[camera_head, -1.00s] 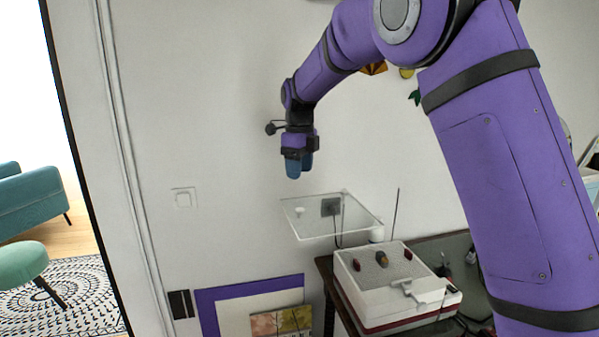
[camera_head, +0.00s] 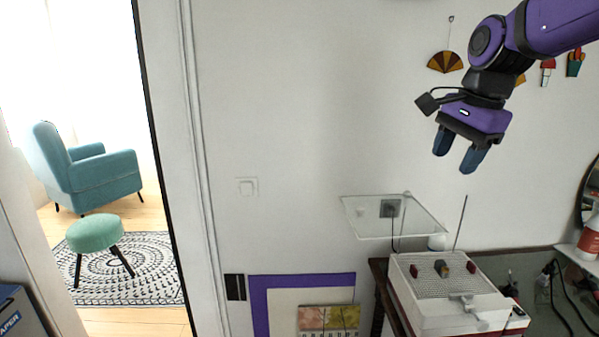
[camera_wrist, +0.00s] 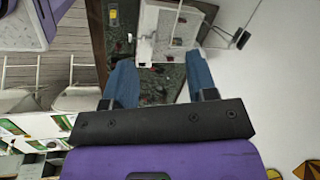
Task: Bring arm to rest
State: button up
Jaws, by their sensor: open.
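My arm is purple with black bands and reaches in from the upper right of the head view. My gripper (camera_head: 456,156) has two blue fingers that point down and stand apart, with nothing between them. It hangs in front of the wall, above the white machine. In the wrist view my gripper (camera_wrist: 160,85) also shows open and empty, with the white machine (camera_wrist: 172,28) and the dark bench beyond its fingertips.
The white box-shaped machine (camera_head: 444,312) with small coloured pieces on top stands on the bench. A doorway at left shows a teal armchair (camera_head: 97,180) and a green stool (camera_head: 95,233).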

jog(key=s+d+f+n+t, duration=0.1)
jog(key=s+f+n, duration=0.1)
jog(key=s+n, duration=0.4)
jog(key=s+d+f+n+t+h, duration=0.1)
jog(key=s+n, duration=0.6)
jog(key=s, duration=0.7)
jog(key=shift+d+f+t, duration=0.4)
jog(key=shift+d+f, duration=0.2)
jog(key=shift+f, duration=0.15)
